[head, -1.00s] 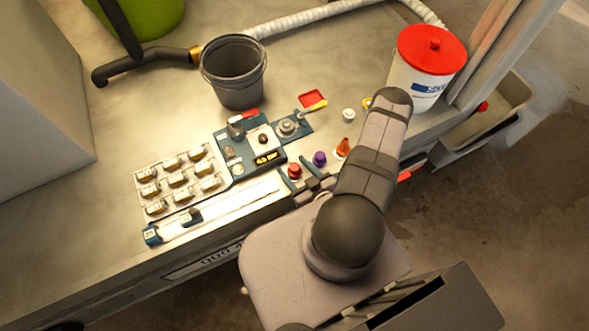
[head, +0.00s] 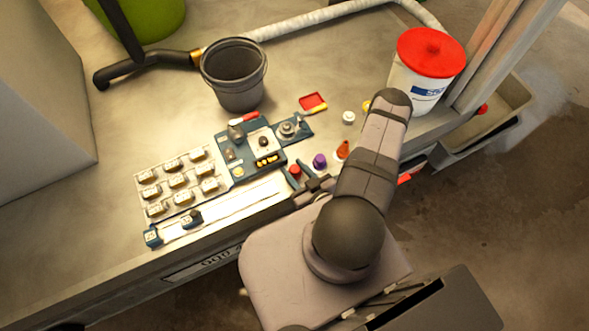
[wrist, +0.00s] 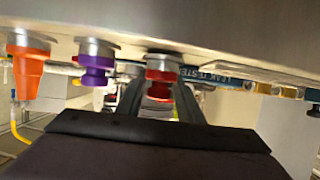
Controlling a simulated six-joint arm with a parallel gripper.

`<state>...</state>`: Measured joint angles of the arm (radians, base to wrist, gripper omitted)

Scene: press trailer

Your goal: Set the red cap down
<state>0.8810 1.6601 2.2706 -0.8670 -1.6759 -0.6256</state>
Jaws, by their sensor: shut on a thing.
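The red cap (head: 295,170) is at the front of the bench, left of the purple cap (head: 319,160) and the orange cone-shaped cap (head: 343,149). My gripper (head: 302,179) is low at the bench's front edge, shut on the red cap. In the wrist view, which shows the bench surface at the top, the red cap (wrist: 162,76) is between my fingers (wrist: 160,98), under a grey disc. The purple cap (wrist: 95,70) and orange cap (wrist: 27,74) also have grey discs. I cannot tell whether the red cap touches its disc.
A blue station (head: 240,175) and a tray of several small packs (head: 143,190) lie left. A white cap (head: 348,117), a red square tray (head: 312,101), a grey bucket (head: 234,92) and a red-lidded tub (head: 405,80) stand behind. The front edge is close.

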